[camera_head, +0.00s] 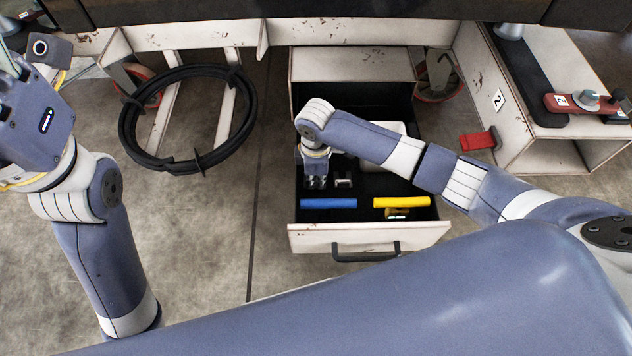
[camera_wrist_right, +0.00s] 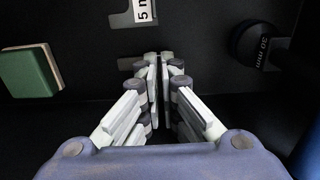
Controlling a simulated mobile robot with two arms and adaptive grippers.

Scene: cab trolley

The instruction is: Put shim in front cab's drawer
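The front cab's drawer (camera_head: 303,231) is pulled open under the cab in the head view. My right gripper (camera_head: 315,184) points down inside it, at the left of the drawer. In the wrist view its fingers (camera_wrist_right: 160,58) look shut, with only a thin dark line between them. A flat grey shim (camera_wrist_right: 146,12) with a white "5 m…" label lies on the dark floor just past and left of the fingertips. Part of it is cut off by the frame's edge. My left gripper (camera_head: 12,85) is partly in view at the far left, its fingers cropped.
The drawer also holds a blue bar (camera_head: 328,203) and a yellow bar (camera_head: 401,202). The wrist view shows a green block (camera_wrist_right: 28,72) and a round black piece (camera_wrist_right: 252,44). A black ring (camera_head: 128,135) is left of the drawer; a side shelf (camera_head: 510,120) is right.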

